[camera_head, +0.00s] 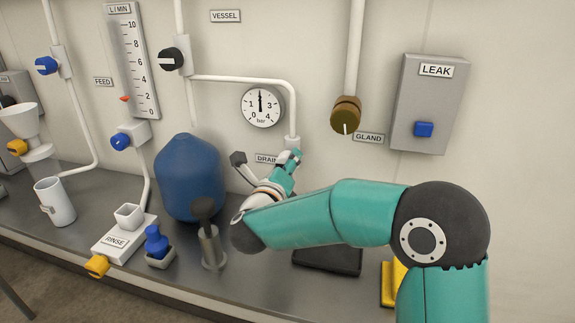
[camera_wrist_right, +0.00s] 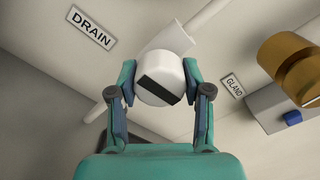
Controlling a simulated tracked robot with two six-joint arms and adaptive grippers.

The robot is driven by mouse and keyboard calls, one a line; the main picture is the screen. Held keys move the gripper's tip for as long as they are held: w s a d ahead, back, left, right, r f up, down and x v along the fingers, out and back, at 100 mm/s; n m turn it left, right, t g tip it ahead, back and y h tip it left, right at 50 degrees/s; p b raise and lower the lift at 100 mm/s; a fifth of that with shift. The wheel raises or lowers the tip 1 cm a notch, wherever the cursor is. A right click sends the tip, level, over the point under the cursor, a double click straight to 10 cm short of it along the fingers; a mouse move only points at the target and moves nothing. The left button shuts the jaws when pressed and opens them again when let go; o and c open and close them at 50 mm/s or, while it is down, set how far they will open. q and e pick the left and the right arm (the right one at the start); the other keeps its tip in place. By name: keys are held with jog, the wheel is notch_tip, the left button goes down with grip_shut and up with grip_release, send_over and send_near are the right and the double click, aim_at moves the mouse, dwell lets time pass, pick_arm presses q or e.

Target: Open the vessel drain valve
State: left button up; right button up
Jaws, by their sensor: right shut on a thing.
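The vessel drain valve shows in the right wrist view as a white round knob (camera_wrist_right: 161,72) with a black bar across its face. The bar slants down to the right, crosswise to the white pipe behind. The DRAIN label (camera_wrist_right: 93,29) is up and left of it. My right gripper (camera_wrist_right: 160,84) has its two fingers on either side of the knob and is shut on it. In the head view my right gripper (camera_head: 291,160) is at the foot of the white vessel pipe (camera_head: 293,110), hiding the knob and part of the DRAIN label (camera_head: 267,158). My left gripper is not in view.
A blue vessel (camera_head: 188,180) stands left of my right arm. The brass gland fitting (camera_head: 345,115) and the LEAK box (camera_head: 430,100) are on the wall to the right. A grey post (camera_head: 211,248) and a dark mat (camera_head: 325,262) are on the bench near my arm.

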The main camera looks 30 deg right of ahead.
jog(key=n+b, duration=0.1)
jog(key=n, duration=0.2)
jog(key=shift+f, duration=0.15)
jog(key=n, duration=0.4)
jog(key=shift+b, duration=0.3)
jog(key=n+p, duration=0.1)
jog(key=n, duration=0.3)
jog(key=shift+n, duration=0.3)
jog(key=n+p, duration=0.2)
jog(key=n, duration=0.3)
jog(key=shift+n, duration=0.4)
jog(key=o, duration=1.2)
jog(key=shift+w, duration=0.15)
jog(key=shift+c, duration=0.2)
jog(key=v, duration=1.2)
